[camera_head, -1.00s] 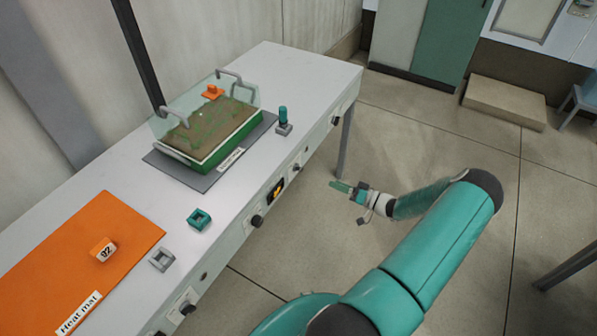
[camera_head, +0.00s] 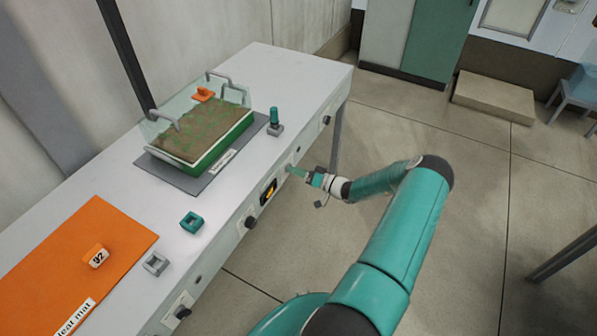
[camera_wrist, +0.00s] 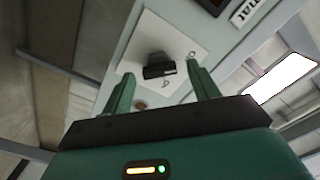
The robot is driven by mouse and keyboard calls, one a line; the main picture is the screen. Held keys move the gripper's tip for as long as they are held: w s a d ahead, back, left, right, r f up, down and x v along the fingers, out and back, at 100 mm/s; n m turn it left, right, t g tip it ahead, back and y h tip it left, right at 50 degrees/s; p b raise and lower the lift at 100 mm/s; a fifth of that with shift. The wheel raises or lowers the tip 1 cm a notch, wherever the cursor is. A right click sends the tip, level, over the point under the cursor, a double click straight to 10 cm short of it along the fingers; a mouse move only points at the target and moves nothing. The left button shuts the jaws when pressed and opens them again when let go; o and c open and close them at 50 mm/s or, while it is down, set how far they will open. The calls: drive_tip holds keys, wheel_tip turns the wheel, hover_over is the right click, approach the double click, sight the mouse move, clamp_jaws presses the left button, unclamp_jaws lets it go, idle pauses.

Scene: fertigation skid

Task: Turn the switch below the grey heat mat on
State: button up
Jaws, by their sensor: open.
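The grey heat mat (camera_head: 182,180) lies on the bench under a clear-sided tray of soil. On the bench's front face below it is the switch, a dark knob (camera_wrist: 158,65) on a white plate (camera_wrist: 190,45) with small marks around it, seen in the wrist view. My gripper (camera_wrist: 163,76) is open, with one green finger on each side of the knob in that view. I cannot tell whether the fingers touch it.
A small dark display (camera_head: 268,191) and other knobs (camera_head: 250,222) line the bench front. On top are an orange heat mat (camera_head: 100,245) with a numbered block, a teal square holder (camera_head: 192,222) and a grey one (camera_head: 155,264).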

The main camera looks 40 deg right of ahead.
drive_tip(key=c, duration=1)
drive_tip(key=shift+m, duration=0.3)
drive_tip(key=shift+f+m, duration=0.2)
drive_tip(key=shift+m, duration=8.5)
